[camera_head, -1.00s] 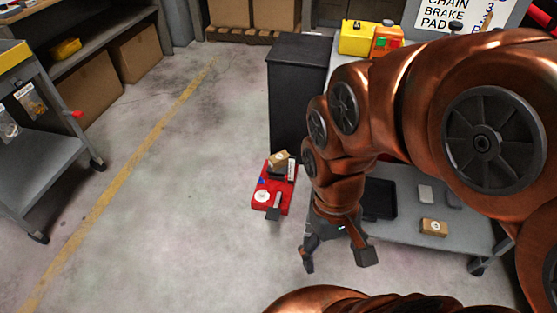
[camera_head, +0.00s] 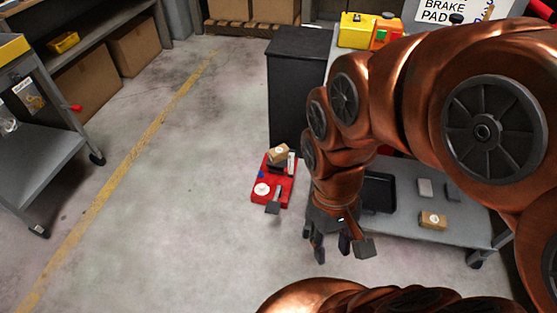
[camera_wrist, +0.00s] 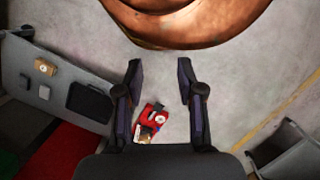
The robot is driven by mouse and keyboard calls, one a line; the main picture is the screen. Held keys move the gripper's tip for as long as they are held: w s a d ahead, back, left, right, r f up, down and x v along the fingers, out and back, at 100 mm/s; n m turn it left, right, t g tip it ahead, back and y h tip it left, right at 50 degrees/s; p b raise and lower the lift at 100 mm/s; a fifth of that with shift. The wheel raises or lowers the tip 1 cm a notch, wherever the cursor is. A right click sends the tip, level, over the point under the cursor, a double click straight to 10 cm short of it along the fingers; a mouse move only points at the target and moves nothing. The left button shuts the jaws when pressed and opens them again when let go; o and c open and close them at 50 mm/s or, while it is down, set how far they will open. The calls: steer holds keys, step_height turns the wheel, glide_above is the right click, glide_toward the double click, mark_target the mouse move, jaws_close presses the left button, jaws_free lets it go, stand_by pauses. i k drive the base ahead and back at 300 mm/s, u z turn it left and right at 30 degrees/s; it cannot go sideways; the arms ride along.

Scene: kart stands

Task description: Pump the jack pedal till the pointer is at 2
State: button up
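The red jack (camera_head: 272,186) stands on the floor in front of the dark cabinet, with a dark pedal (camera_head: 273,207) at its near end. A small cardboard box (camera_head: 278,153) sits on its far end, and a white round dial (camera_head: 262,189) is on its top; the pointer is too small to read. My gripper (camera_head: 332,243) hangs to the right of the jack and nearer, apart from it, fingers spread and empty. In the wrist view the jack (camera_wrist: 150,120) shows between the open fingers of my gripper (camera_wrist: 162,78), lower down and beyond them.
A dark cabinet (camera_head: 297,90) stands just behind the jack. A grey cart (camera_head: 407,213) with a tray (camera_head: 379,191) and small boxes is at the right. Another cart (camera_head: 40,165) stands at the left. The floor left of the jack is clear.

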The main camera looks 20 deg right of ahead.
mark_target(273, 207)
steer(key=z, duration=0.05)
steer(key=k, duration=0.5)
steer(key=u, duration=1.15)
steer(key=i, duration=0.65)
steer(key=z, duration=0.8)
